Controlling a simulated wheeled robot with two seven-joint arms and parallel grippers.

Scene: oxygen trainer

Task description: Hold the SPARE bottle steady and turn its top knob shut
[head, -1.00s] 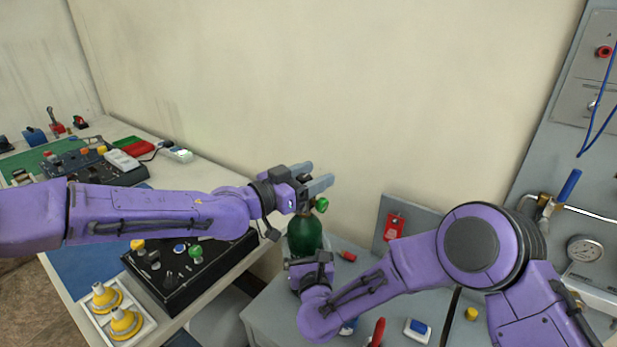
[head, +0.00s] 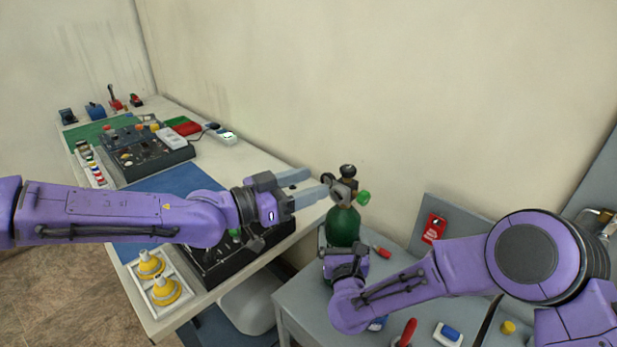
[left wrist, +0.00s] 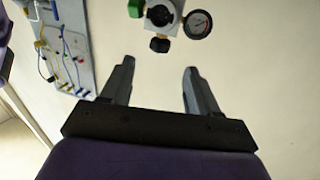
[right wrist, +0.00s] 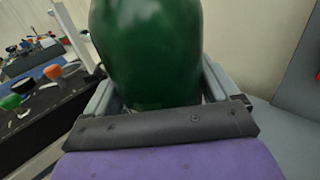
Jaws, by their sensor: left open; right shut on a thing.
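The green bottle (head: 342,226) stands upright on the grey bench in the head view; no SPARE label is readable. Its black top knob (head: 348,170) sits above the valve, with a green knob (head: 363,197) to the right and a round gauge (head: 341,192) to the left. My left gripper (head: 318,180) is open and empty, left of the valve. In the left wrist view, the black knob (left wrist: 160,44) lies beyond the gap between my left fingertips (left wrist: 159,68), apart from them. My right gripper (head: 345,258) is shut around the bottle's body (right wrist: 148,45).
A red tag (head: 433,229) is on the grey upright panel behind the bench. A red-handled tool (head: 407,332) and a blue-and-white block (head: 449,334) lie at the bench front. The left table holds black control boxes and a tray (head: 186,290) with yellow-topped items.

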